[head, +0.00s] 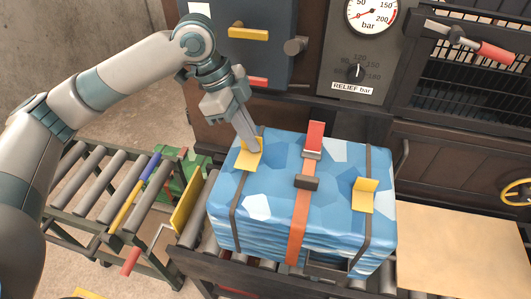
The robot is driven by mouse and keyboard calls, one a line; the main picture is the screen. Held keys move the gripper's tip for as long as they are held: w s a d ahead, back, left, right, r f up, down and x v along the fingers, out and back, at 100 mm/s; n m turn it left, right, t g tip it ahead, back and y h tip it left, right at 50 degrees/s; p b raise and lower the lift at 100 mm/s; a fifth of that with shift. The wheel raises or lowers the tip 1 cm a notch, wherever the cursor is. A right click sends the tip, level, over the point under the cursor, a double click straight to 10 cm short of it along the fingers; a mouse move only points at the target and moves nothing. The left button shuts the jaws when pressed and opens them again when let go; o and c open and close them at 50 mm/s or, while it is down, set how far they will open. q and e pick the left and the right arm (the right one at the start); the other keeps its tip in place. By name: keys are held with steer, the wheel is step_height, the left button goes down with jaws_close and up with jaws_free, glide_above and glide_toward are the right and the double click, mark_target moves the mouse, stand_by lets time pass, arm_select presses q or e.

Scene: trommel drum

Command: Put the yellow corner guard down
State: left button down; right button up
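A yellow corner guard (246,161) is at the top left edge of the blue wrapped bale (262,205), over the dark left strap (239,190). My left gripper (253,147) reaches down to it from above, with its fingers close together on the guard and hiding part of it. The guard appears to touch the bale; any small gap beneath it cannot be made out. A second yellow corner guard (364,195) sits on the right dark strap (369,165), apart from the gripper. My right gripper is not in view.
A red strap (298,225) with a dark buckle crosses the bale's middle. A roller conveyor (100,190) runs at left, with a yellow plate (186,206) beside it. A gauge panel (360,60) and dark cabinet (262,50) stand behind. A tan board (460,250) lies clear at right.

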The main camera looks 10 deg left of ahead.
mark_target(247, 150)
arm_select(q)
step_height(247, 150, down, 2)
steer(key=shift+f+p, duration=0.25)
steer(key=shift+p, duration=0.05)
steer(key=shift+f, duration=0.4)
steer(key=shift+f+p, duration=0.55)
steer(key=shift+f, duration=1.25)
steer(key=shift+f, duration=0.1)
steer(key=c, duration=2)
jaws_free()
